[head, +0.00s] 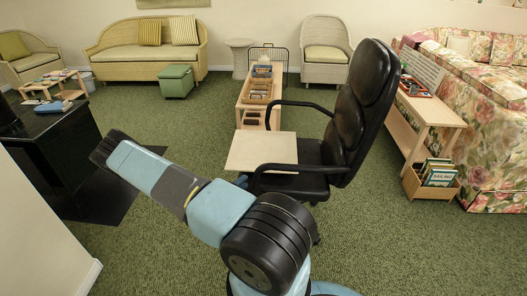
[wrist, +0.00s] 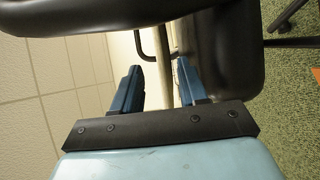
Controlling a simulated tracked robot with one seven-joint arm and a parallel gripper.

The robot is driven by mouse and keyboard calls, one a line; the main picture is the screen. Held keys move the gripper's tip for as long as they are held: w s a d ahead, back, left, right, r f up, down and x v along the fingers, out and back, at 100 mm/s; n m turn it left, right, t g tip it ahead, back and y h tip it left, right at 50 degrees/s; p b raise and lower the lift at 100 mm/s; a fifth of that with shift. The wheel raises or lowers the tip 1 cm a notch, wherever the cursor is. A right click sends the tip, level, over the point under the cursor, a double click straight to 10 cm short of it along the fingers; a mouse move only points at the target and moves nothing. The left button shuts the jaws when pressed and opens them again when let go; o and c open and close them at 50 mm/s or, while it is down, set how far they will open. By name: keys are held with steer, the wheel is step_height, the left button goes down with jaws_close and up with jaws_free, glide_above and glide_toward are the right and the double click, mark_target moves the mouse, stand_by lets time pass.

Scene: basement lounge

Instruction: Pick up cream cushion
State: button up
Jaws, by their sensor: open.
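A pale cream, faintly striped cushion (head: 184,31) leans on the back of the wicker sofa at the far wall, beside a yellow-green cushion (head: 150,33). I cannot tell which of the two is meant. My gripper (wrist: 160,65) shows in the wrist view with its two blue fingers apart and no cushion between them. Dark parts lie beyond and beside the fingers. My arm reaches up and left in the head view, far from both cushions, and its fingers cannot be clearly made out there.
A black office chair (head: 365,110) and a light board (head: 262,151) stand close in front, by a low wooden shelf (head: 243,103). A dark cabinet (head: 65,150) is at left. A wooden side table (head: 430,112) and book box (head: 432,182) are at right. Green carpet lies open before the wicker sofa.

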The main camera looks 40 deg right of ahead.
steer(key=shift+w+d+r, duration=0.1)
steer(key=shift+w+d, duration=0.1)
steer(key=shift+d, duration=1.3)
steer(key=shift+w+d+f, duration=0.1)
steer(key=shift+w+d, duration=0.05)
steer(key=shift+d, duration=1.35)
steer(key=shift+w+d+r, duration=0.1)
steer(key=shift+w+d, duration=0.1)
steer(key=shift+d, duration=1.3)
jaws_close()
